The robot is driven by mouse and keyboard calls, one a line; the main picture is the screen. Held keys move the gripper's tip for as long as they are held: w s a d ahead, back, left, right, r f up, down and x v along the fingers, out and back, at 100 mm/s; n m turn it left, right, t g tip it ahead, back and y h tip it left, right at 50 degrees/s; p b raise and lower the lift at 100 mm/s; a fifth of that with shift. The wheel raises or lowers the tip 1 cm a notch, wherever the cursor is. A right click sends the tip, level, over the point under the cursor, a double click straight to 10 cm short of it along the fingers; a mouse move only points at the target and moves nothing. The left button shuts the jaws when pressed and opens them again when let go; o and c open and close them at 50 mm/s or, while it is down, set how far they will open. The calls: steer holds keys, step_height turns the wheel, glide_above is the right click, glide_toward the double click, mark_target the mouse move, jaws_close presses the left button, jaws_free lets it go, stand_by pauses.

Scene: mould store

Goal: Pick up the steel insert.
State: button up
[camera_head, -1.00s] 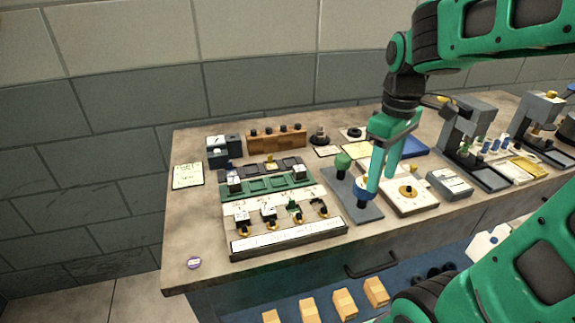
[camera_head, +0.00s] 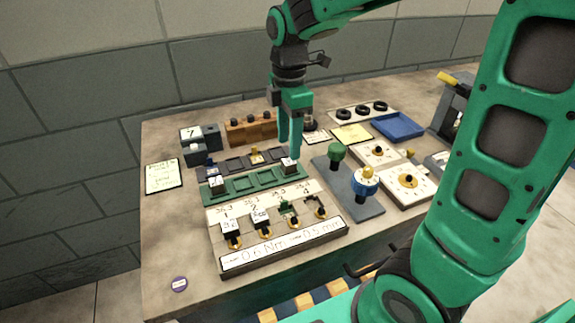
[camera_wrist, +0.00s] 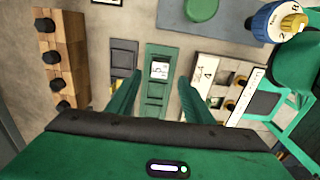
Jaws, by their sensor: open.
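No piece is marked as the steel insert, so I cannot tell it apart by name. A small grey block with a white label (camera_head: 289,165) sits in the right end pocket of the green tray (camera_head: 240,195). In the wrist view this block (camera_wrist: 160,70) reads "5". A similar labelled block (camera_head: 216,185) sits at the tray's left end. My gripper (camera_head: 290,152) is over the right-end block with empty fingers. In the wrist view my gripper (camera_wrist: 159,82) is open, its fingers on either side of the tray, with the block between and beyond the tips.
A white numbered fixture (camera_head: 282,250) with several pieces stands in front of the tray. Green and blue knobs (camera_head: 364,183) stand close on the right. The bench's front left is mostly clear.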

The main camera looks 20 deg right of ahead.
mark_target(289, 161)
steer(key=shift+f, duration=2.65)
steer(key=shift+c, duration=0.6)
steer(key=shift+w, duration=0.1)
jaws_close()
steer(key=shift+r, duration=0.1)
steer(key=shift+r, duration=0.45)
steer(key=r, duration=0.2)
steer(key=a+r, duration=0.1)
steer(key=shift+s+r, duration=0.25)
steer(key=shift+r, duration=0.15)
steer(key=s+a+r, duration=0.4)
steer(key=a+r, duration=0.2)
steer(key=a, duration=0.3)
steer(key=shift+s+a, duration=0.2)
steer(key=shift+s, duration=0.1)
